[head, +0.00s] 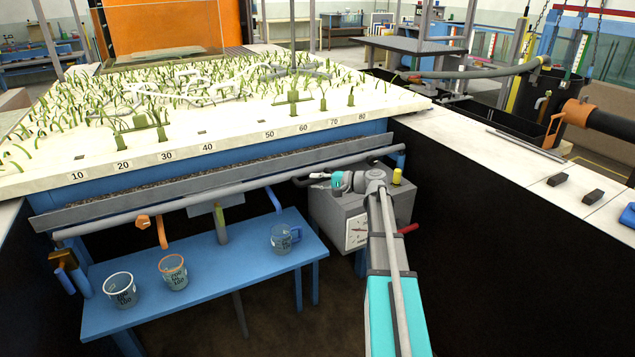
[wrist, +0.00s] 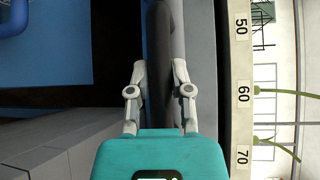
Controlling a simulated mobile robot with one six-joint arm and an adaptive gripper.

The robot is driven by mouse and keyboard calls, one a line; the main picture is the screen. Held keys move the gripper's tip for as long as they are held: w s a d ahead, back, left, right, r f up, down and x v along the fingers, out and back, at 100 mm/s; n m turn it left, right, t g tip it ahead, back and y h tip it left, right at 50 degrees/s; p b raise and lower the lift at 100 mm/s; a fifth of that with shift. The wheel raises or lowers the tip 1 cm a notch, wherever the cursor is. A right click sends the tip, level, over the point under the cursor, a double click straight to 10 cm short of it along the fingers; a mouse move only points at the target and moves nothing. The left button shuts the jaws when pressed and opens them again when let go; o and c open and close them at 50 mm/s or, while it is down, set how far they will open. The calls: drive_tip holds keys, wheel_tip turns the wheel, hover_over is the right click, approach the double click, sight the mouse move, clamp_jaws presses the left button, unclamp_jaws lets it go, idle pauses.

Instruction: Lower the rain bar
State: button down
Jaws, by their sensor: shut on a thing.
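The rain bar (head: 215,200), seemingly the long grey pipe, runs along below the front of the plant bed, its left end lower in the picture than its right. My gripper (head: 312,181) is at the right half of this bar, reaching in from the right. In the wrist view my gripper (wrist: 160,90) has its two fingers on either side of a dark rounded length (wrist: 162,50), and it is shut on it. This length seems to be part of the bar. The fingertips' contact is partly hidden in the head view.
A blue bench (head: 215,290) below carries a white-rimmed jug (head: 120,290), an orange-rimmed jug (head: 173,272) and a blue-handled jug (head: 285,240). A grey box with a dial (head: 340,215) stands behind my arm. The plant bed (head: 220,130) has numbered marks along its front edge.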

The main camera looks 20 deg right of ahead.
drive_tip(key=shift+s+f, duration=0.1)
drive_tip(key=shift+f, duration=0.1)
drive_tip(key=c, duration=0.6)
unclamp_jaws()
drive_tip(key=shift+f, duration=0.1)
drive_tip(key=shift+o, duration=0.3)
drive_tip(key=shift+r, duration=0.2)
